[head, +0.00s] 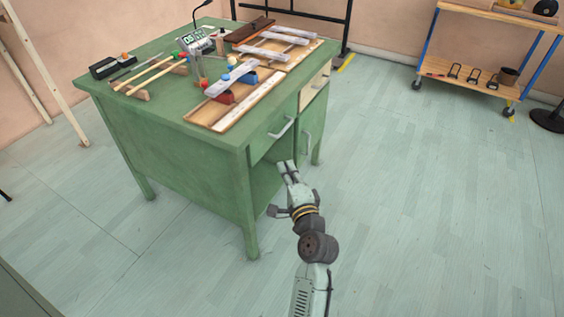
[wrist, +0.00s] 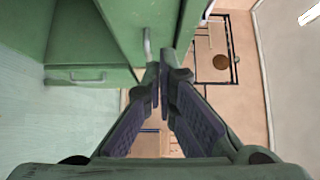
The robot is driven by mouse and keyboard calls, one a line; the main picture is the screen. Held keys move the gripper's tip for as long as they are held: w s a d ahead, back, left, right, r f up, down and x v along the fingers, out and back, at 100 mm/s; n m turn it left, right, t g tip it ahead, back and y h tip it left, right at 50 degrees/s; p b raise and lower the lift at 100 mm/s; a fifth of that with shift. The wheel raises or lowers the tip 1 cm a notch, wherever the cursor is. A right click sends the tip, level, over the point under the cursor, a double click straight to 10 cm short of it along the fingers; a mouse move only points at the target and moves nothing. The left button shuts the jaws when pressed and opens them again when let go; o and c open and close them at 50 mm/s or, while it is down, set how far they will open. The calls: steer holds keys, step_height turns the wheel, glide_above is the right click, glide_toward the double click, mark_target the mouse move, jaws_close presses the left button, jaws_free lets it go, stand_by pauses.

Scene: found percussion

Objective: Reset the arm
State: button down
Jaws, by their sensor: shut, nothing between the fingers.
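My arm reaches up from the bottom of the head view. My gripper (head: 286,164) is at the front of the green desk (head: 165,140), near its open space below the drawer. In the wrist view my gripper (wrist: 158,68) has its fingertips together with nothing between them. A drawer handle (wrist: 147,42) shows just beyond the fingertips; I cannot tell whether they touch it. The same desk front shows in the head view with a metal handle (head: 282,128) above my gripper.
On the desk lie wooden boards with metal bars (head: 232,80), mallets (head: 150,74), a black box (head: 112,66) and a small display device (head: 196,42). A wheeled cart (head: 468,78) stands at the back right. The floor (head: 420,190) right of my arm is clear.

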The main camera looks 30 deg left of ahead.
steer(key=shift+s+d, duration=0.3)
steer(key=shift+s, duration=0.05)
